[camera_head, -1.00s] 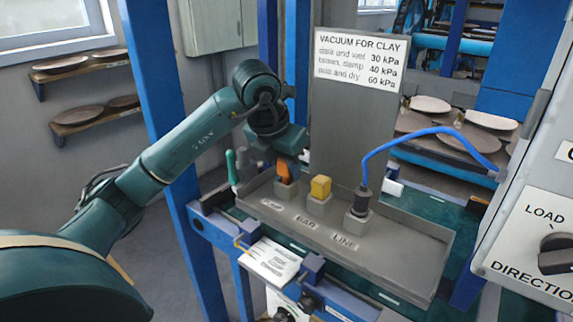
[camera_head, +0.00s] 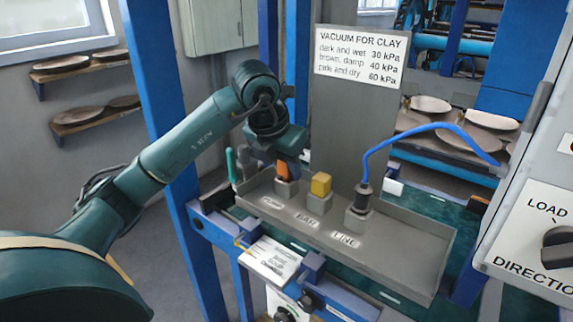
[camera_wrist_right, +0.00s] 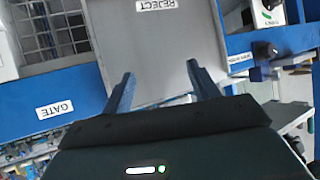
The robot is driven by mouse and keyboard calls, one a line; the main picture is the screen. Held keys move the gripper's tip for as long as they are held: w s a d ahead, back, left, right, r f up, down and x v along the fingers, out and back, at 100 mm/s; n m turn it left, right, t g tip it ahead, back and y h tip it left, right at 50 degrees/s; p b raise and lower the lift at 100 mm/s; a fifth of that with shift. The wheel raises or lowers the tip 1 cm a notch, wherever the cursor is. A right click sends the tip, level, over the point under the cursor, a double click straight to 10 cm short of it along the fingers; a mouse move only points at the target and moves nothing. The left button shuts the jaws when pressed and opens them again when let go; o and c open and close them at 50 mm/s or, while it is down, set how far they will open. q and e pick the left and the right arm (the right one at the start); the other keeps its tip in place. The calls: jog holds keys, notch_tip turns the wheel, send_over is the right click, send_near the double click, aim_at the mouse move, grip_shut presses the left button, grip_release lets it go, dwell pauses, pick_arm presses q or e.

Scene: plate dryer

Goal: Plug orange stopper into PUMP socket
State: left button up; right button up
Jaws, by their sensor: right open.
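The orange stopper (camera_head: 283,172) stands at the leftmost grey socket (camera_head: 286,188) of the tray, whose blurred label (camera_head: 271,203) appears to read PUMP. My left gripper (camera_head: 287,163) is over the stopper from above, with its fingers at the stopper's upper part. It looks shut on it, though the fingers are partly hidden. The stopper's lower end meets the socket's top; how deep it sits is hidden. My right gripper (camera_wrist_right: 162,80) is open and empty in the right wrist view, above a grey surface labelled REJECT.
A yellow stopper (camera_head: 321,185) sits in the BAR socket. A black plug with a blue hose (camera_head: 362,197) stands in the LINE socket. The grey tray (camera_head: 400,262) has a raised rim. A green handle (camera_head: 232,166) is just left of the tray. A backboard (camera_head: 350,125) rises behind.

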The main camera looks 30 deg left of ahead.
pick_arm(q)
jog(key=o, duration=0.5)
jog(key=shift+s+f, duration=0.2)
jog(key=shift+f, duration=0.35)
jog(key=shift+d, duration=0.15)
jog(key=shift+r, duration=0.3)
jog(key=v, duration=0.4)
jog(key=p+v, duration=0.1)
jog(key=v, duration=0.8)
jog(key=shift+w+a+r, duration=0.1)
jog(key=shift+a+r, duration=0.2)
jog(key=shift+a, duration=0.1)
